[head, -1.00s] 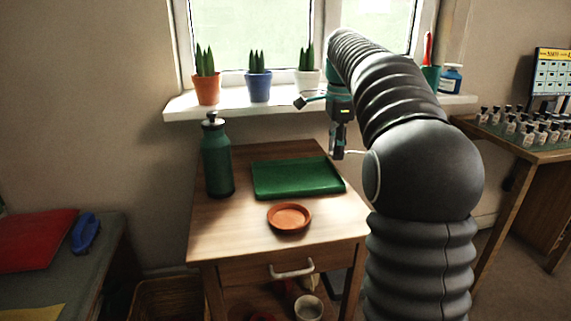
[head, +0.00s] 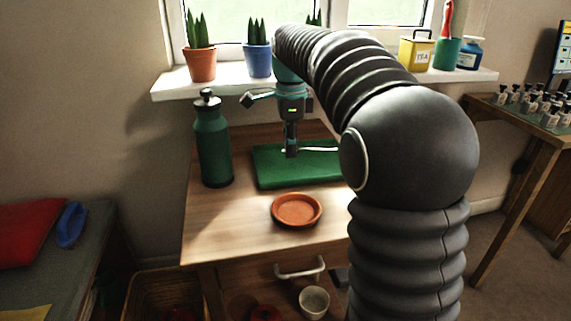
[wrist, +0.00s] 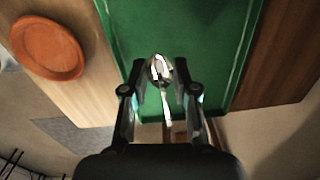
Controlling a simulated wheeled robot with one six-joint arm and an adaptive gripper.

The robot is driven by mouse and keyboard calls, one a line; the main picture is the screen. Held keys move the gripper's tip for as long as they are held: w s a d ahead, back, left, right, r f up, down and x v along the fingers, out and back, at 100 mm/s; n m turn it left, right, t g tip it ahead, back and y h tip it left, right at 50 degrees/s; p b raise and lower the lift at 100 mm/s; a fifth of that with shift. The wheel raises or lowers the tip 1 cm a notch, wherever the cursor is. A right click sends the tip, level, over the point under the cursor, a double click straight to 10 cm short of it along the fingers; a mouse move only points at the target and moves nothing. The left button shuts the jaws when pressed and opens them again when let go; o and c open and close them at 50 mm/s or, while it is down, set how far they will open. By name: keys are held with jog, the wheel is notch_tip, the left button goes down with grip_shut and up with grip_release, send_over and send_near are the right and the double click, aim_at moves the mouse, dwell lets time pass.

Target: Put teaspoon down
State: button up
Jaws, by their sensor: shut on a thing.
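The teaspoon (wrist: 166,98) is a shiny metal spoon, held between the fingers of my gripper (wrist: 164,92) in the wrist view. In the head view its pale handle (head: 318,149) sticks out to the right of my gripper (head: 290,152). My gripper is shut on it, pointing down over the green tray (head: 270,172). The tray lies flat on the small wooden table and also fills the middle of the wrist view (wrist: 205,30). I cannot tell whether the spoon touches the tray. My arm hides the tray's right end in the head view.
A terracotta saucer (head: 297,209) sits on the table in front of the tray. A green bottle (head: 212,140) stands upright at the tray's left. Potted plants (head: 200,62) line the windowsill behind. Bare table top (head: 225,222) shows at the front left.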

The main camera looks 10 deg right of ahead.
aim_at(286, 173)
jog(key=shift+a+f, duration=0.4)
jog(key=shift+a, duration=0.1)
jog(key=shift+f+b, duration=0.4)
jog(key=shift+f, duration=1.55)
jog(key=shift+f, duration=0.15)
jog(key=o, duration=0.9)
jog(key=shift+o, duration=0.2)
